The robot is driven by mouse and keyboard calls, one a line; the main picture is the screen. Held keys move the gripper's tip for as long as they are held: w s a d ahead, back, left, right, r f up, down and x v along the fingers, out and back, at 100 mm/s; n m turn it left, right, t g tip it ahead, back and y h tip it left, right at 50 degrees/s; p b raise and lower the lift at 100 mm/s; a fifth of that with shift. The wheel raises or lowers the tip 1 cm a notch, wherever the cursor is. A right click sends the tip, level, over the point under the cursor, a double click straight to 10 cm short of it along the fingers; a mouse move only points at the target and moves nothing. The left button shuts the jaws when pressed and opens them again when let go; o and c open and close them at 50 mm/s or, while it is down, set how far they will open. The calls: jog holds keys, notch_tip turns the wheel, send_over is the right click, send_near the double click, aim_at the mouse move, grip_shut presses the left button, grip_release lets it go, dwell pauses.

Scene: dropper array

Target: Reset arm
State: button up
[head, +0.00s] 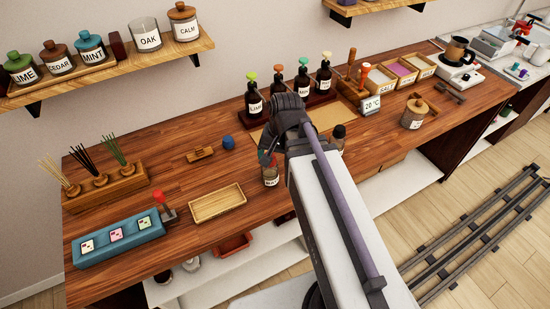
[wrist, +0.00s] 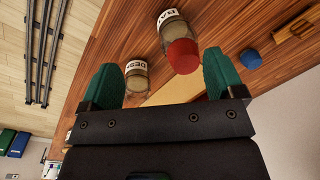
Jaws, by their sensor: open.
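My gripper (head: 268,156) is low over the middle of the wooden counter, with its teal fingers partly hidden by my arm in the head view. In the wrist view its two green fingers (wrist: 163,80) stand wide apart with nothing clamped between them. A small glass jar with a red top (wrist: 182,54) shows beyond the fingertips; in the head view the labelled jar (head: 271,175) stands just below the gripper. Another labelled glass jar (wrist: 136,82) shows near the left finger in the wrist view. Whether a finger touches either jar, I cannot tell.
An empty wooden tray (head: 218,204) is at the front. Several dark bottles (head: 278,88) stand behind the gripper. A lidded jar (head: 414,113) stands to the right.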

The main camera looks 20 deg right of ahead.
jog(key=a+n, duration=0.1)
jog(key=n, duration=0.1)
jog(key=s+a+f+n+b, duration=0.1)
jog(key=n, duration=0.1)
jog(key=s+a+f+n+h+b, duration=0.1)
jog(key=n, duration=0.1)
jog(key=shift+s+a+n, duration=0.2)
jog(key=shift+a+n, duration=0.1)
dwell(0.9)
